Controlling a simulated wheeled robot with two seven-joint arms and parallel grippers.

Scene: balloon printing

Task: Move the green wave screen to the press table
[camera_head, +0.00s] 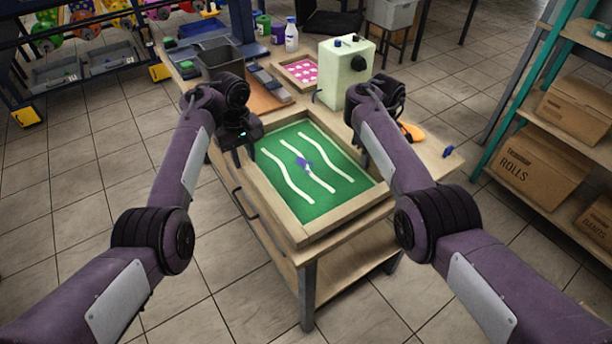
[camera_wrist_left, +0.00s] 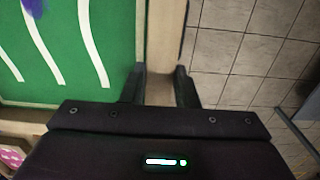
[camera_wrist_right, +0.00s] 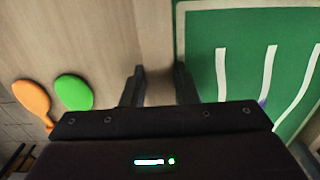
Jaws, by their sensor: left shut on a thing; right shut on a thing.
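The green wave screen (camera_head: 322,200) is a wooden frame around a green sheet with three white wavy lines and a purple smear in the middle. It lies at the near end of a wooden table (camera_head: 432,158). My left gripper (camera_head: 240,155) is shut on the left side of its frame, which shows between the fingers in the left wrist view (camera_wrist_left: 160,88). My right gripper (camera_wrist_right: 158,88) is shut on the opposite side of the frame. In the head view my right arm hides most of the right fingers. I cannot tell whether the frame touches the tabletop.
A cream machine with a black knob (camera_head: 342,75) stands behind the screen. A pink patterned screen (camera_head: 299,71) and a dark bin (camera_head: 221,63) are further back. An orange paddle (camera_wrist_right: 33,98) and a green oval (camera_wrist_right: 74,92) lie beside my right gripper. A shelf with cardboard boxes (camera_head: 540,166) stands right.

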